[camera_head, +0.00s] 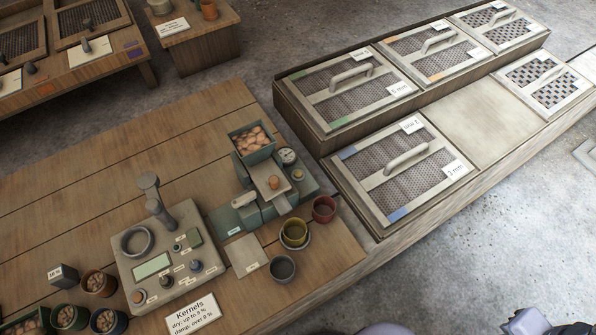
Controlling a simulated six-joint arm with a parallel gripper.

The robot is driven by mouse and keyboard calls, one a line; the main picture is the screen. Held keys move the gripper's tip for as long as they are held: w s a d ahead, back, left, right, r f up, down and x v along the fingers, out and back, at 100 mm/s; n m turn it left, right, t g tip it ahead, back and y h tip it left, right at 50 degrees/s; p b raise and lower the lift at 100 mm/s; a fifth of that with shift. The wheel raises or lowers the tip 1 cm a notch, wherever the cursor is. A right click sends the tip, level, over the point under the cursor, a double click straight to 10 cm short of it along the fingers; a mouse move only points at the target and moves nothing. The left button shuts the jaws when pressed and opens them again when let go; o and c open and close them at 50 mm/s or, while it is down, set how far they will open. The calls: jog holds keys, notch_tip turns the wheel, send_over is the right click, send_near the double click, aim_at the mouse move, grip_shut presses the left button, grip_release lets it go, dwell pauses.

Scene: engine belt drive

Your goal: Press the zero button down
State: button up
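A beige instrument (184,283) stands on the wooden table at the lower left. Grey-lilac and dark parts, probably of my arm, show at the bottom right edge. No gripper fingers are visible, and nothing touches the instrument.
A grey post with a knobbed arm (151,194) rises at the instrument's back. A green device with a tray of kernels (253,142) stands to its right, near red (323,209), yellow (294,232) and grey cups (282,268). Kernel pots and a "Kernels" card (192,313) flank the instrument.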

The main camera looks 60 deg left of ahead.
grip_shut()
dwell(1.4)
